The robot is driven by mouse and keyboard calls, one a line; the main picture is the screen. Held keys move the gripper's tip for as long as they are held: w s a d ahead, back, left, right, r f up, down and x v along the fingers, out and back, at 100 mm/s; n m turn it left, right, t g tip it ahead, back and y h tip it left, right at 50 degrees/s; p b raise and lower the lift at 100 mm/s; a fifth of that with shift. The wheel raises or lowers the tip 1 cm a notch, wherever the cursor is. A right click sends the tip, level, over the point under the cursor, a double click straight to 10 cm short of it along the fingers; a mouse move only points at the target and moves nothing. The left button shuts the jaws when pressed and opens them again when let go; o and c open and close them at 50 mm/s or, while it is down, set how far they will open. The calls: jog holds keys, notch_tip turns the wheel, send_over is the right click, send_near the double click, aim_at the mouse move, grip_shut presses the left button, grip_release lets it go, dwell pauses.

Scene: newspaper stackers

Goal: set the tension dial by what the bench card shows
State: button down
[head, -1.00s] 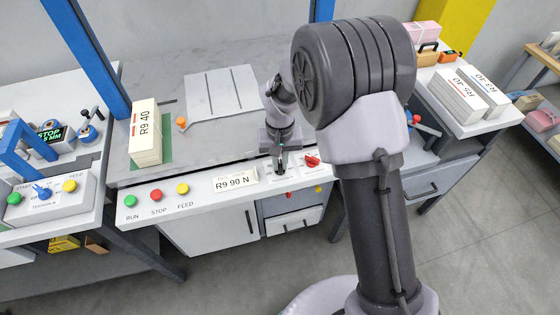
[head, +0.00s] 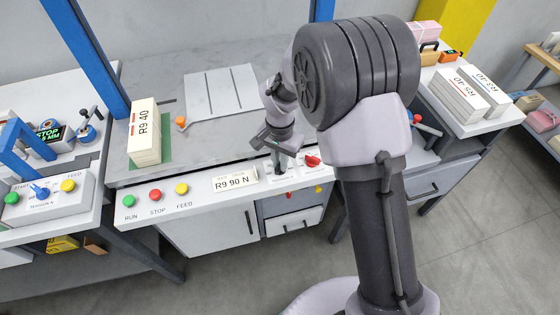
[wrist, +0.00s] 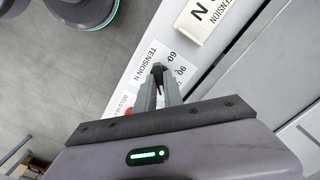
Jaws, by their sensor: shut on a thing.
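The bench card (head: 236,180) on the front ledge reads "R9 90 N" in the head view. Part of it shows at the top of the wrist view (wrist: 212,12). The tension dial's plate (wrist: 144,62) is white, marked "TENSION N", with 60, 90 and a partly hidden number. My gripper (head: 281,166) is down at this dial, right of the card. In the wrist view my gripper (wrist: 159,84) is shut on the small black dial knob (wrist: 158,69). The fingers hide most of the knob, so I cannot tell its setting.
Green, red and yellow buttons (head: 156,194) are left of the card. A red knob (head: 312,161) sits close right of my gripper. A paper stack marked "R9 40" (head: 145,134) stands on the bench. Another bench with controls (head: 42,194) is at left.

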dwell(0.4)
jog(key=c, duration=1.5)
grip_release()
jog(key=shift+o, duration=0.2)
notch_tip(320, 180, up, 18)
jog(key=p, duration=0.6)
jog(key=shift+f+p, duration=0.25)
jog(key=shift+p, duration=0.05)
jog(key=s+d+r+t+y, duration=0.25)
jog(key=s+d+r, duration=0.55)
jog(key=s+r, duration=0.45)
jog(key=s+d+n+t+b, duration=0.1)
jog(key=s+d+t, duration=0.1)
jog(key=s, duration=0.9)
jog(key=shift+d+r+t, duration=0.2)
jog(key=shift+r+t, duration=0.05)
jog(key=shift+t, duration=0.4)
